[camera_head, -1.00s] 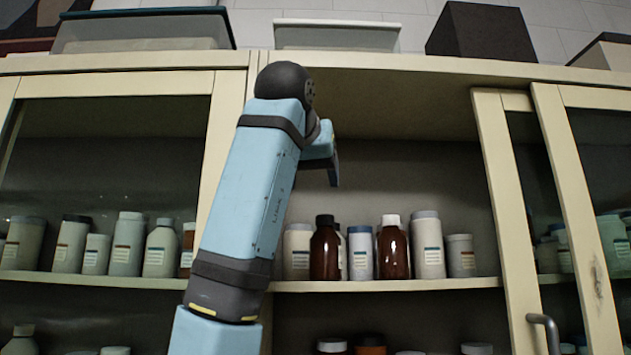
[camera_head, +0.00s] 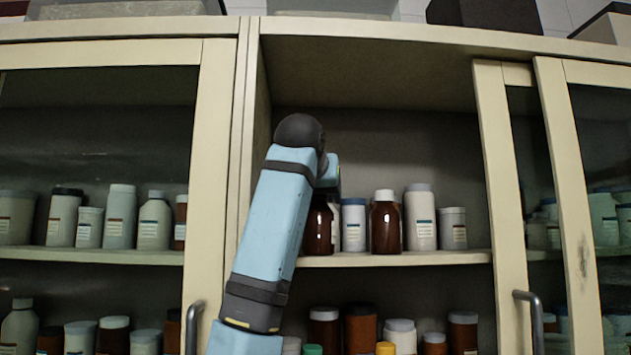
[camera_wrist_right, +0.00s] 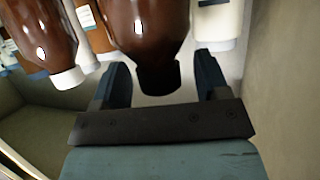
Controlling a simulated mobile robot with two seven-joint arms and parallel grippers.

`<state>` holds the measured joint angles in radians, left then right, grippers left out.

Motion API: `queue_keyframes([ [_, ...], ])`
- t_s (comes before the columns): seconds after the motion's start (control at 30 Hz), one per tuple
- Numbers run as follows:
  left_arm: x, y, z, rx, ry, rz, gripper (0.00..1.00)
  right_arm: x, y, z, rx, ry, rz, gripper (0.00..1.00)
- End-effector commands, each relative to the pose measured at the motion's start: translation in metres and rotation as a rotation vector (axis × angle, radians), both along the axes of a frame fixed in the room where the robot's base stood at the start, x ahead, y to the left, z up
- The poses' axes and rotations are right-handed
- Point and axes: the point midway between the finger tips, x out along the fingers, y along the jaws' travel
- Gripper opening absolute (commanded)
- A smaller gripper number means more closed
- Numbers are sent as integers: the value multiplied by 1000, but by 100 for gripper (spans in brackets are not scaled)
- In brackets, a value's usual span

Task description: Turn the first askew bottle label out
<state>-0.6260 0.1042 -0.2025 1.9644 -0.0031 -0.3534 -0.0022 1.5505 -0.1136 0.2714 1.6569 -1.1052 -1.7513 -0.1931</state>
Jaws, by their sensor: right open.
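A brown bottle with a black cap (camera_wrist_right: 145,28) stands on the open middle shelf (camera_head: 420,257). In the head view my arm hides its cap, and its brown body (camera_head: 318,230) shows no clear label front. My right gripper (camera_wrist_right: 161,66) is open, its fingers on either side of the black cap (camera_wrist_right: 158,78) in the wrist view; I cannot tell whether they touch it. A second brown bottle with a white cap (camera_head: 385,225) stands to the right, plain brown toward me; it also shows in the wrist view (camera_wrist_right: 42,30). My left gripper is out of view.
A white bottle with a blue cap (camera_head: 354,226) stands between the brown ones. A taller pale bottle (camera_head: 420,220) and a short jar (camera_head: 453,229) stand further right. Cabinet door frames (camera_head: 508,190) bound the opening on the right. More bottles fill the lower shelf.

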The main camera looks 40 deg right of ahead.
Motion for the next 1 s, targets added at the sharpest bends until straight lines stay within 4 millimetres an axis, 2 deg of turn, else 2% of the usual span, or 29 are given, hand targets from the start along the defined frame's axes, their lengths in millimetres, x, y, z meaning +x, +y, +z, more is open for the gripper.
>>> queue_keyframes([
  [0.27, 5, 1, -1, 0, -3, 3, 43, 1, -1, -1, 0, 0, 0, 68],
  [0.5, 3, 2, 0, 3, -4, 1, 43, 1, -1, -1, 0, 0, 0, 15],
  [0.57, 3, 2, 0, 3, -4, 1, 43, 1, -1, -1, 1, 1, 0, 4],
  [0.63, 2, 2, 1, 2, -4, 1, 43, 1, -1, -1, 1, 1, 0, 4],
  [0.67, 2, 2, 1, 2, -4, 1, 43, 1, -1, -1, 2, 1, 0, 45],
  [0.7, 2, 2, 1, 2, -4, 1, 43, 1, -1, -1, 2, 1, 0, 51],
  [0.93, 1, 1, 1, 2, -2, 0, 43, 1, -1, -1, 1, 0, 4, 51],
  [1.0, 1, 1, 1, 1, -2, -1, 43, 0, -1, 0, 3, -4, 70, 51],
])
